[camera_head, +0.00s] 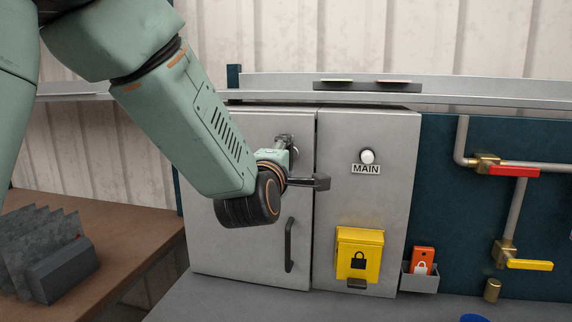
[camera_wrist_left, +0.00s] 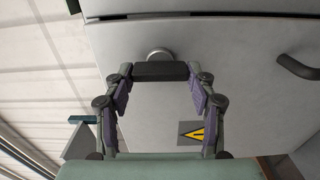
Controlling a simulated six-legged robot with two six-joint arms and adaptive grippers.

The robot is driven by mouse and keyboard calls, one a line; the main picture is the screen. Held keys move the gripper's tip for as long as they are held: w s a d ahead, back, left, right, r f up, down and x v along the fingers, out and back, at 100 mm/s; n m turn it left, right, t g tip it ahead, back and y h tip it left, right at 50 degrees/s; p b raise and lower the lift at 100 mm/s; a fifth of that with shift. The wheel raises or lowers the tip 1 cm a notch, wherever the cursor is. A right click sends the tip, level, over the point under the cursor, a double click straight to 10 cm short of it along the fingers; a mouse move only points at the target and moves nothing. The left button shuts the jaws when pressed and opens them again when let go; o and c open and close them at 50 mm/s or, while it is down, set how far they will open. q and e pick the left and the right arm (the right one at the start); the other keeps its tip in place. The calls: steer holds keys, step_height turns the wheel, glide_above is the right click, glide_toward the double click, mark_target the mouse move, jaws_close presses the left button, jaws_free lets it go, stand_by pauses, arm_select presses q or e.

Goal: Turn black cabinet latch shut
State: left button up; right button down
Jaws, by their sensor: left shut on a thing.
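The grey cabinet door (camera_head: 225,262) stands at the middle left of the head view, with a dark seam along its right edge. The black latch (camera_wrist_left: 160,71) is a short dark bar on a round silver base (camera_wrist_left: 160,54), high on this door. In the wrist view the bar lies crosswise between the fingers. My left gripper (camera_wrist_left: 160,78) is shut on it, one finger at each end. In the head view my left gripper (camera_head: 286,142) reaches the upper door, and its fingers and wrist mostly hide the latch. My right gripper is not in view.
A black pull handle (camera_head: 289,245) is lower on the door and shows in the wrist view (camera_wrist_left: 298,68). To the right are a MAIN lamp (camera_head: 367,156), a yellow lock box (camera_head: 359,254) and pipes with a red valve handle (camera_head: 513,171). A brown table (camera_head: 125,235) stands left.

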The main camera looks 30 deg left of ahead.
arm_select(q)
steer(key=shift+n, duration=0.3)
steer(key=o, duration=1.2)
steer(key=shift+s, duration=0.1)
steer(key=shift+c, duration=0.2)
steer(key=v, duration=0.7)
steer(key=shift+s, duration=0.2)
